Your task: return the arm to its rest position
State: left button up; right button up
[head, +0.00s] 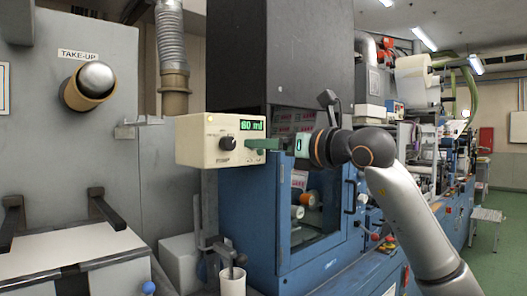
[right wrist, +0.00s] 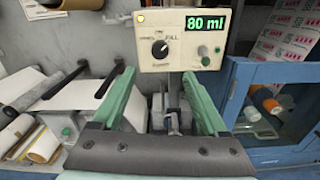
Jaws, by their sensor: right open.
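My right arm comes in from the lower right in the head view. Its gripper (head: 262,145) has green fingers and appears in front of the right end of a cream control box (head: 190,141). In the right wrist view, the right gripper (right wrist: 163,90) is open, with its two green fingers wide apart and nothing between them. The control box (right wrist: 150,62) is ahead, with a black knob, a green display reading 80 ml and small buttons. I cannot tell whether a finger touches the box. My left gripper is not in view.
A white cup (head: 232,283) stands below the box near a metal clamp (head: 222,250). A blue machine cabinet (head: 245,235) with a window is behind the gripper. A take-up spindle (head: 95,80) sticks out at left. The green floor (head: 500,245) at right looks clear.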

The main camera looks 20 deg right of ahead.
jog(key=s+a+f+m+g+y+p, duration=0.1)
jog(key=a+f+m+g+y+p, duration=0.25)
jog(key=a+f, duration=0.6)
jog(key=s+a+f+m+y+p, duration=0.2)
jog(key=a+f+m+y, duration=0.35)
jog(key=f, duration=0.75)
jog(key=s+d+f+m+t+h+p, duration=0.1)
jog(key=s+d+f+m+h, duration=0.15)
jog(key=f+m, duration=0.5)
jog(key=s+d+f+m+t+h+p, duration=0.1)
jog(key=s+d+f+m+h, duration=0.2)
jog(key=f+m, duration=0.4)
jog(key=s+d+f+m+t+h+p, duration=0.1)
jog(key=s+f+m+t+h, duration=0.1)
jog(key=f+m+h, duration=0.45)
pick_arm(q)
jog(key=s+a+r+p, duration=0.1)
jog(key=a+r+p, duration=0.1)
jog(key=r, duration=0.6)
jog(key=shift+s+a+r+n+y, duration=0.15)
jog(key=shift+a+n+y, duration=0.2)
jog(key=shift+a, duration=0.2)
pick_arm(e)
jog(key=s+f+m+g+h, duration=0.1)
jog(key=s+f+m+g, duration=0.5)
jog(key=s+f, duration=1.3)
jog(key=shift+s+d+f+m+g, duration=0.2)
jog(key=shift+s+m+g, duration=0.1)
jog(key=shift+s+g, duration=0.7)
